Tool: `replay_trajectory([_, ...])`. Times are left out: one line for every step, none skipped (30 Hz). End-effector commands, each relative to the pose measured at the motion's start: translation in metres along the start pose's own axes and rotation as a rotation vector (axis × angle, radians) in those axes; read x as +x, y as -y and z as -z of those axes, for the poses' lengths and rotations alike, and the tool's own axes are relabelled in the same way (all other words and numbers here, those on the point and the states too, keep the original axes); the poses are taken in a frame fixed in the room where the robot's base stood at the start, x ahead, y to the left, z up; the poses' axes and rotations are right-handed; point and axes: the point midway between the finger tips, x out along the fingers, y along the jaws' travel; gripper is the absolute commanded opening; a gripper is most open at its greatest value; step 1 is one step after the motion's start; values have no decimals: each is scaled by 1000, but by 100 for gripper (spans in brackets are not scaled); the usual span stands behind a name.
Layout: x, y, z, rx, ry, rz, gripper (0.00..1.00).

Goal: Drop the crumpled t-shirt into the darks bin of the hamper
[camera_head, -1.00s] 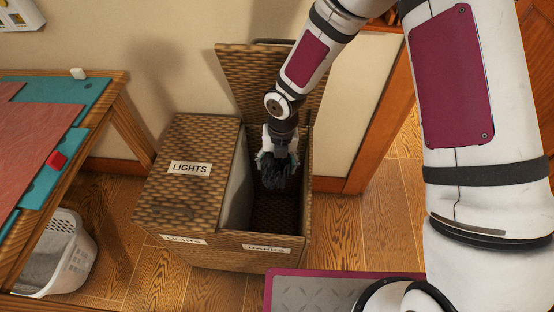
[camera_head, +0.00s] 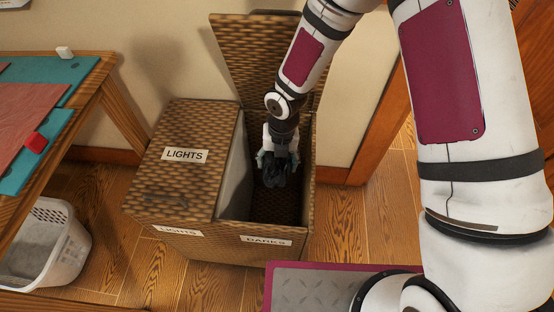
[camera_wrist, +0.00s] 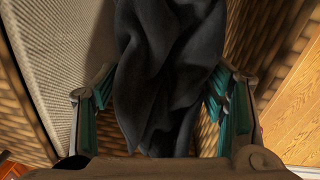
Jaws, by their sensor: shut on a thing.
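The hamper is a woven two-part box. Its lights side (camera_head: 190,130) has the lid down, and its darks bin (camera_head: 265,241) stands open with its lid (camera_head: 240,50) raised against the wall. My gripper (camera_head: 274,172) points down inside the opening of the darks bin. It is shut on the crumpled t-shirt (camera_wrist: 168,75), a dark grey cloth that hangs between the fingers in the wrist view. In the head view the shirt is hard to tell from the dark fingers. The shirt's lower end and whether it touches the bin floor cannot be told.
A light divider (camera_head: 232,170) borders the bin on the left. A wooden door frame (camera_head: 385,110) is to the right.

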Motion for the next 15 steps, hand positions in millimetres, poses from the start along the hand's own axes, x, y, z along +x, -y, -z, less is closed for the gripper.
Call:
replay_trajectory([0, 0, 0, 0, 0, 0, 70])
replay_trajectory([0, 0, 0, 0, 0, 0, 77])
replay_trajectory([0, 0, 0, 0, 0, 0, 86])
replay_trajectory([0, 0, 0, 0, 0, 0, 89])
replay_trajectory([0, 0, 0, 0, 0, 0, 89])
replay_trajectory([0, 0, 0, 0, 0, 0, 89])
replay_trajectory([0, 0, 0, 0, 0, 0, 89])
replay_trajectory([0, 0, 0, 0, 0, 0, 89])
replay_trajectory([0, 0, 0, 0, 0, 0, 89])
replay_trajectory([0, 0, 0, 0, 0, 0, 89])
replay_trajectory([0, 0, 0, 0, 0, 0, 89])
replay_trajectory([0, 0, 0, 0, 0, 0, 89])
replay_trajectory([0, 0, 0, 1, 0, 0, 89])
replay_trajectory([-1, 0, 0, 1, 0, 0, 89])
replay_trajectory([-2, 0, 0, 1, 0, 0, 89])
